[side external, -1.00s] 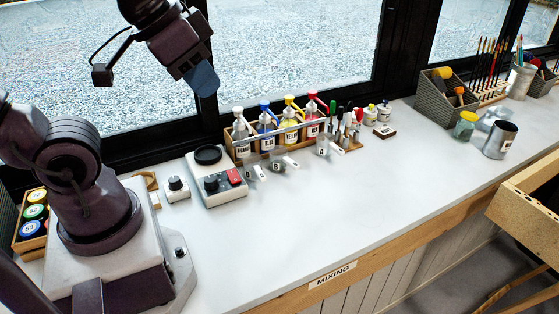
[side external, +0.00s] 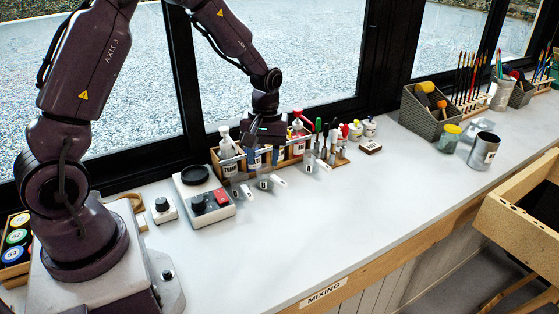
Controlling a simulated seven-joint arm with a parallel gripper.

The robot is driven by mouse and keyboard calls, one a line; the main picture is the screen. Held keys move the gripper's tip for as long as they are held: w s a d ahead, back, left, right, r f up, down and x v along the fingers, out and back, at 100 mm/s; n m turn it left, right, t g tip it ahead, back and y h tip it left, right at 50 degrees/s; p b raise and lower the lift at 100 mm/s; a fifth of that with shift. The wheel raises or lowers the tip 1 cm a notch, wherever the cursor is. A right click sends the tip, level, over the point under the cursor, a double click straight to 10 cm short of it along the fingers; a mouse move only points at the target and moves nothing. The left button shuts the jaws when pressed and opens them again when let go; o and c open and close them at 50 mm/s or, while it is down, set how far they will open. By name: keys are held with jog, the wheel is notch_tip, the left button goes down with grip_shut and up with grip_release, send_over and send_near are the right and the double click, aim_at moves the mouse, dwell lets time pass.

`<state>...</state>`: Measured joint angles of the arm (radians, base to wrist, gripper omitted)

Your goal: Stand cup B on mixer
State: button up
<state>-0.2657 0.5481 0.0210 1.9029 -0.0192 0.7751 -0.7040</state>
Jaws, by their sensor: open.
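The mixer is a pale box (side external: 212,211) with a round black pad (side external: 195,174), a black knob and a red button. Its pad is bare. Three small clear cups with white tags stand on the counter in front of the bottle rack. The middle one (side external: 279,181) looks like cup B, but its letter is too small to read surely. My gripper (side external: 262,146) points down over the rack, behind and above the cups, apart from the middle cup. It is open; its fingertips are hard to make out against the bottles.
The wooden rack (side external: 222,172) holds several pump bottles close around my gripper. Small tools and paint jars (side external: 369,127) stand to its right. A small knob box (side external: 161,210) sits left of the mixer. The front of the counter (side external: 330,225) is clear.

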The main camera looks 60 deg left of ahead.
aim_at(280, 181)
jog(key=w+a+f+n, duration=0.1)
jog(key=f+n, duration=0.1)
jog(key=w+a+f+n, duration=0.1)
jog(key=w+f+n, duration=0.1)
jog(key=w+a+f+n, duration=0.1)
jog(key=w+n, duration=0.1)
jog(key=n, duration=0.1)
jog(key=shift+w+a+f+t, duration=0.1)
jog(key=shift+w+f+t, duration=0.05)
jog(key=shift+f+t, duration=0.25)
jog(key=shift+w+a+r+n, duration=0.1)
jog(key=shift+w+n, duration=0.2)
jog(key=shift+n, duration=0.7)
jog(key=shift+f, duration=3)
jog(key=shift+c, duration=0.2)
grip_shut()
jog(key=shift+r, duration=0.1)
